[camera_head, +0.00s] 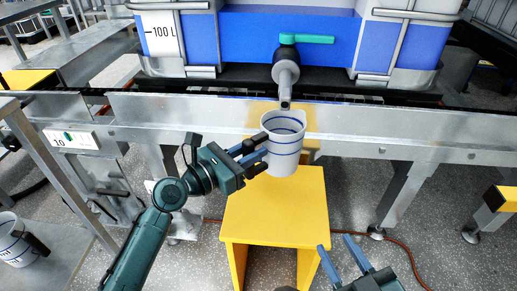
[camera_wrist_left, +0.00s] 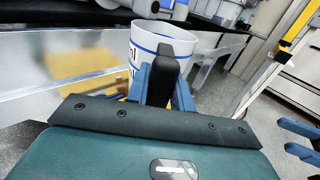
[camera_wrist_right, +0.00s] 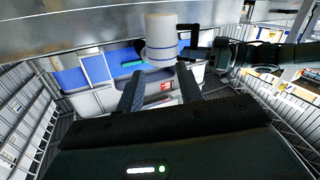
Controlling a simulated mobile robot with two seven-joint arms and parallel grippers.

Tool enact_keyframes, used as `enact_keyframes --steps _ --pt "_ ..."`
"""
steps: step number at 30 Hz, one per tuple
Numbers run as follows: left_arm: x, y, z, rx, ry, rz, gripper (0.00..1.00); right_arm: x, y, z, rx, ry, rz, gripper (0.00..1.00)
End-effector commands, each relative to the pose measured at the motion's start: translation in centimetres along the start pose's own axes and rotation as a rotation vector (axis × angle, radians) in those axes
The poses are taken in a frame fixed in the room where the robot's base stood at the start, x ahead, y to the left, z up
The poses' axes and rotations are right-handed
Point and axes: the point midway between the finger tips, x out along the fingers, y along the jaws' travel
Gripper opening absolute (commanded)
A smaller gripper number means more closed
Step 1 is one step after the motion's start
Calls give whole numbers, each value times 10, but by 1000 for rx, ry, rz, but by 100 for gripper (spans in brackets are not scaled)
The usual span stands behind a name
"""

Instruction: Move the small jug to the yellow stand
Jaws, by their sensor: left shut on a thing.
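A white jug with blue bands (camera_head: 283,145) is upright under the grey tap, its open mouth just below the spout. My left gripper (camera_head: 258,152) is shut on its dark handle, which also shows between the fingers in the left wrist view (camera_wrist_left: 166,72). The yellow stand (camera_head: 275,210) is below the jug; its bare top shows in front. My right gripper (camera_head: 338,258) is open and empty, low and right of the stand. The right wrist view shows the jug (camera_wrist_right: 162,40) beyond its fingers.
A blue tank (camera_head: 240,35) with a blue-green-handled tap (camera_head: 286,75) stands behind a metal rail (camera_head: 400,135). Another banded jug (camera_head: 15,245) stands on a metal table (camera_head: 65,255) at lower left. An orange cable (camera_head: 400,255) lies on the floor at right.

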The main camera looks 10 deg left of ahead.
Motion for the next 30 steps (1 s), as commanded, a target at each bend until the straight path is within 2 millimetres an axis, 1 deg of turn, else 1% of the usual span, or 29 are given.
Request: enact_keyframes --steps 11,15,16,17,30 --pt "0 0 1 -1 -1 0 0 0 0 0 2 -6 1 36" --pt "0 0 3 -3 0 3 0 -2 3 -2 21 -61 3 36" --pt "0 0 -4 -2 0 2 0 -1 2 3 16 -48 2 36" --pt "0 0 -7 -2 -1 2 0 0 1 4 11 -37 2 36" --pt "0 0 -51 -2 -2 2 0 1 -11 2 -51 161 -21 36"
